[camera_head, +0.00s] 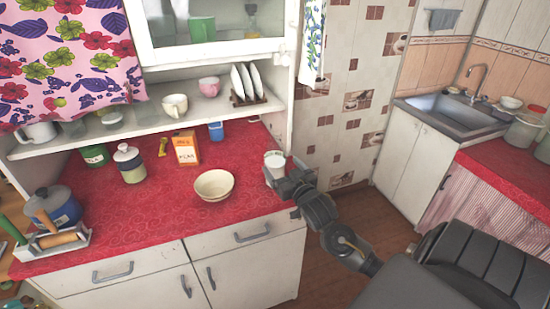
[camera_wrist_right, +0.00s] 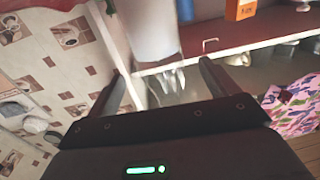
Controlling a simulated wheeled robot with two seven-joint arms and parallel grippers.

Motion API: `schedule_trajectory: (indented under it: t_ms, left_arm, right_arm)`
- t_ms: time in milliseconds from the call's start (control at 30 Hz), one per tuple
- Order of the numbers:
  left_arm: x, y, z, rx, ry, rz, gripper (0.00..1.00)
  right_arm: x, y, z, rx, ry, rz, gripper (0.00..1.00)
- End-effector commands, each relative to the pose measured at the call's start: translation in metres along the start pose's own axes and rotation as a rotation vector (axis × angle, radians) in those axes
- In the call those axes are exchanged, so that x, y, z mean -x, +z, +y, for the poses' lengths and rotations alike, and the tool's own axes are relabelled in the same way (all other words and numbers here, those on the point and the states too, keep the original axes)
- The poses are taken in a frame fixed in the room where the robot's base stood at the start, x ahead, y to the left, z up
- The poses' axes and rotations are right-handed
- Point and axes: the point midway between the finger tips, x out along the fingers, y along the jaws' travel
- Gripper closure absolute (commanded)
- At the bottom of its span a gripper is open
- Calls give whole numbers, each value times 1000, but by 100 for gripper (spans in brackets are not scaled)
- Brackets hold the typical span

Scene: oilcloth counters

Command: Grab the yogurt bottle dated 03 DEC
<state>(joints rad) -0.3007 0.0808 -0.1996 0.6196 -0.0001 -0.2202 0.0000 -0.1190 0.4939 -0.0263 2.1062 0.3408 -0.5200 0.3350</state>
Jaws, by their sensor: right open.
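A pale white bottle or cup-like container (camera_head: 273,162) stands on the red counter near its right end. No date can be read on it, so I cannot tell whether it is the yogurt bottle dated 03 DEC. My right gripper (camera_head: 286,177) is right beside it, on its near right side, and partly covers its lower part. In the right wrist view the blurred white container (camera_wrist_right: 147,28) is ahead of the right gripper (camera_wrist_right: 161,72), between the lines of its two spread fingers. The fingers are open and empty. My left gripper does not show.
A cream bowl (camera_head: 214,186) and an orange carton (camera_head: 185,150) stand left of the container. A white lidded canister (camera_head: 130,165), a green can (camera_head: 96,156) and a blue pot (camera_head: 55,208) are farther left. A shelf (camera_head: 110,130) with cups overhangs the back. Red counter (camera_head: 140,215) is bare in front.

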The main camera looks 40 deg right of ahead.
Motion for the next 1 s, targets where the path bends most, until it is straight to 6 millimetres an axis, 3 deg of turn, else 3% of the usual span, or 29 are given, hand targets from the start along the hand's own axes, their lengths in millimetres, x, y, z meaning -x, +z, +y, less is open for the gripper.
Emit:
schedule_trajectory:
  t_ms: [333, 633, 933, 1000]
  left_arm:
    - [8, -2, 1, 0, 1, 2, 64]
    - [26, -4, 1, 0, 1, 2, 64]
    - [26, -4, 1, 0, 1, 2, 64]
    - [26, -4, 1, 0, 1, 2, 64]
  right_arm:
    - [-18, -2, 1, 0, 1, -1, 14]
    - [-58, 0, 2, 1, 0, -1, 14]
    - [-63, 2, 2, 0, 0, -1, 14]
    - [-63, 2, 2, 0, 0, -1, 22]
